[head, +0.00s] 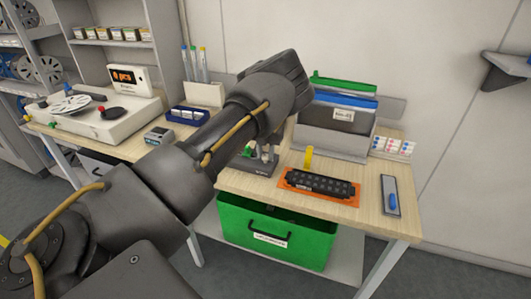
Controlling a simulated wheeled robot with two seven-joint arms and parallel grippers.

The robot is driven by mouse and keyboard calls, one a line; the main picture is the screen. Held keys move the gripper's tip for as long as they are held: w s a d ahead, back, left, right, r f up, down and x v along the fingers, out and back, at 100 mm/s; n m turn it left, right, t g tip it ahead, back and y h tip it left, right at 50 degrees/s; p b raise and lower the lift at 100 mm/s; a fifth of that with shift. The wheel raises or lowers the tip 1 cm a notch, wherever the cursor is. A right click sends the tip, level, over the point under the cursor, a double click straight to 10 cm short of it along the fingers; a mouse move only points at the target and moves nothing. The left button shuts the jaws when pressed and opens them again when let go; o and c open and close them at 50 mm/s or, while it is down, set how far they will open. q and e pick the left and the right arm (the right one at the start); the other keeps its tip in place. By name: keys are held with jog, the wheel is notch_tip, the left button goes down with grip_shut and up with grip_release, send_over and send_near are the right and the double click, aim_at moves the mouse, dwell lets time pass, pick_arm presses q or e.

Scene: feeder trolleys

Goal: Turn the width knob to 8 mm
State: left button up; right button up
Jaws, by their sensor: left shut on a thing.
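My left arm reaches in from the left, across the bench. My left gripper (265,155) points down at a small dark fixture (257,168) on the bench top. Its fingertips are small and partly covered by my wrist. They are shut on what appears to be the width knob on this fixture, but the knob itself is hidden. A small green part (247,150) shows just left of the fingers. No width marking is readable. My right gripper is not in view.
A black ribbed part lies on an orange mat (290,187), right of the fixture. A yellow upright piece (308,158) stands behind it. A grey strip with a blue piece (390,196) lies at the right. A green crate (238,222) sits below. Bins (338,116) stand behind.

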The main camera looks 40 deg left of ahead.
aim_at(265, 156)
pick_arm(q)
jog(key=o, duration=1)
jog(key=shift+r+b, duration=0.9)
jog(key=shift+r, duration=4.55)
jog(key=shift+f, duration=0.1)
